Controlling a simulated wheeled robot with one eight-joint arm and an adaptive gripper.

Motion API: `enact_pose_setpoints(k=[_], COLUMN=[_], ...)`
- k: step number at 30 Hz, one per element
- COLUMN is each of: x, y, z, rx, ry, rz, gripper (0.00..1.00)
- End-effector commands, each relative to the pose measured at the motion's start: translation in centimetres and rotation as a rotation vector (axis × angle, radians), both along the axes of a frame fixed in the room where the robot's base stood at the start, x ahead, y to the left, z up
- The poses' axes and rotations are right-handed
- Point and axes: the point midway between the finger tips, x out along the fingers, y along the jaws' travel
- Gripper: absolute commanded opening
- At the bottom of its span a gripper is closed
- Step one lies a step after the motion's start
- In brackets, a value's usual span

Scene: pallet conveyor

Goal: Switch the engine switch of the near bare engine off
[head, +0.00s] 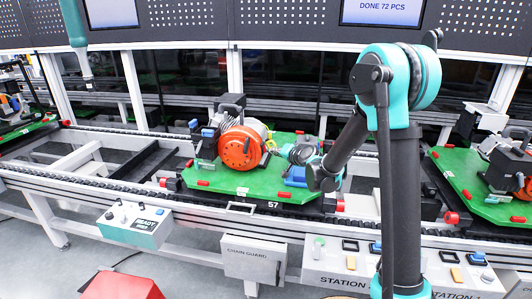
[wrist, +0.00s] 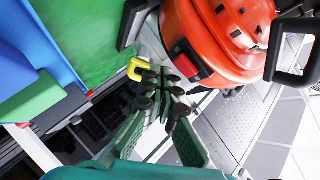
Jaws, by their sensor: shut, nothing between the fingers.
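The near bare engine (head: 240,147) has an orange round cover and sits on a green pallet (head: 283,196) on the conveyor. In the wrist view its orange cover (wrist: 212,30) fills the upper right. A red rocker switch in a black frame, the engine switch (wrist: 186,60), shows on the engine's side. My gripper (wrist: 166,88) is shut and empty, its fingertips just left of and below the switch in the picture. I cannot tell whether they touch the engine. In the head view my arm reaches to the engine's right side, and the switch cannot be made out there.
A yellow part (wrist: 140,68) is close beside my fingertips. A black handle (wrist: 292,50) juts from the engine at right. Blue and green blocks lie at left in the wrist view. Another loaded pallet (head: 482,190) stands at right. Station panels (head: 335,262) line the conveyor's front.

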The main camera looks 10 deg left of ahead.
Motion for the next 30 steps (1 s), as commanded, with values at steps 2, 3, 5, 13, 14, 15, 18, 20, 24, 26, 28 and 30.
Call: enact_pose_setpoints(k=[2, 3, 5, 13, 14, 15, 18, 20, 24, 26, 28, 30], x=[0.0, 0.0, 0.0, 0.0, 0.0, 0.0, 0.0, 0.0, 0.0, 0.01, 0.01, 0.03], y=[0.0, 0.0, 0.0, 0.0, 0.0, 0.0, 0.0, 0.0, 0.17, 0.35, 0.61, 0.82], z=[0.0, 0.0, 0.0, 0.0, 0.0, 0.0, 0.0, 0.0, -0.02, -0.04, -0.05, -0.08], rx=[0.0, 0.0, 0.0, 0.0, 0.0, 0.0, 0.0, 0.0, 0.0, 0.0, 0.0, 0.001], ry=[0.0, 0.0, 0.0, 0.0, 0.0, 0.0, 0.0, 0.0, 0.0, 0.0, 0.0, 0.0], rz=[0.0, 0.0, 0.0, 0.0, 0.0, 0.0, 0.0, 0.0, 0.0, 0.001, 0.001, 0.001], gripper=[0.0, 0.0, 0.0, 0.0, 0.0, 0.0, 0.0, 0.0, 0.0, 0.0, 0.0, 0.0])
